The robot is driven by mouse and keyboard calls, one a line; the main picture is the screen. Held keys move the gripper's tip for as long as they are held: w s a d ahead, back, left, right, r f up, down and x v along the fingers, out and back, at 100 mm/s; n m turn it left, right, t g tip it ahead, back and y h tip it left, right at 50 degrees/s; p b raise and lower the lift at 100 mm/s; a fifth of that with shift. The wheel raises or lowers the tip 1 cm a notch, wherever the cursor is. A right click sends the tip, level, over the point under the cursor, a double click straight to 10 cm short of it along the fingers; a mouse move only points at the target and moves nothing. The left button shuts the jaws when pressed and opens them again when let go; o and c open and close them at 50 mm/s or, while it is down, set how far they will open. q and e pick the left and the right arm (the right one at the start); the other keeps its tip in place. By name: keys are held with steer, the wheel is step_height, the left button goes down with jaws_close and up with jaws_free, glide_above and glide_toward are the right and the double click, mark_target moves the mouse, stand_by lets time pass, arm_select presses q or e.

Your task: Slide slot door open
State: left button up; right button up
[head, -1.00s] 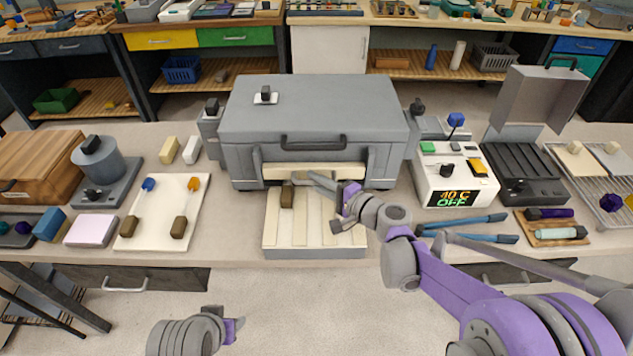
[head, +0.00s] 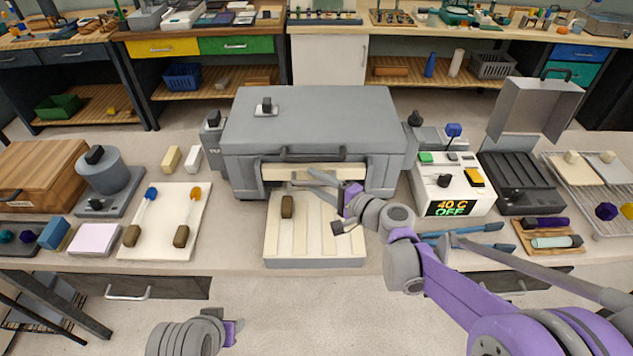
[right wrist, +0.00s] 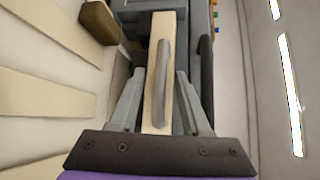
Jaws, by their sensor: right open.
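The slot door (head: 275,172) is a narrow cream panel low in the front of the big grey box (head: 240,140). In the right wrist view the slot door (right wrist: 151,75) is a cream strip with a grey bar handle (right wrist: 163,85) along it. My right gripper (head: 310,180) is at the slot door, above the slatted tray. In the wrist view its two fingers (right wrist: 158,76) are apart, one on each side of the strip and handle. I cannot tell whether they touch it. My left gripper (head: 235,332) is low in the picture, away from the box; its fingers are unclear.
A cream slatted tray (head: 313,235) with a brown block (head: 287,206) lies in front of the box. A white board (head: 165,225) with two spoon-like tools is to the left. A control unit (head: 452,190) reading 40 C OFF and blue-handled tongs (head: 475,231) are to the right.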

steer(key=v, duration=1)
steer(key=shift+s+d, duration=0.2)
steer(key=shift+s, duration=0.05)
steer(key=s+f+n+g, duration=0.1)
steer(key=s, duration=0.1)
steer(key=s+a+f+n+h, duration=0.1)
steer(key=s, duration=0.1)
steer(key=s+f+n+g+h, duration=0.1)
steer(key=s, duration=0.1)
steer(key=shift+a+g, duration=0.2)
steer(key=shift+g, duration=0.1)
steer(key=s+d+f+n+g+h, duration=0.1)
steer(key=s+d+f+n+h, duration=0.1)
steer(key=s, duration=0.3)
steer(key=s+d+f+n+g+h, duration=0.1)
steer(key=s+d+f+n+h, duration=0.1)
steer(key=s+d+n+h, duration=0.1)
steer(key=s+d+f+n+g+h+p, duration=0.1)
steer(key=s+d+h, duration=0.3)
steer(key=s, duration=0.4)
steer(key=shift+d+f+n+h, duration=0.3)
steer(key=shift+d+f+n, duration=0.45)
steer(key=shift+d+n, duration=0.1)
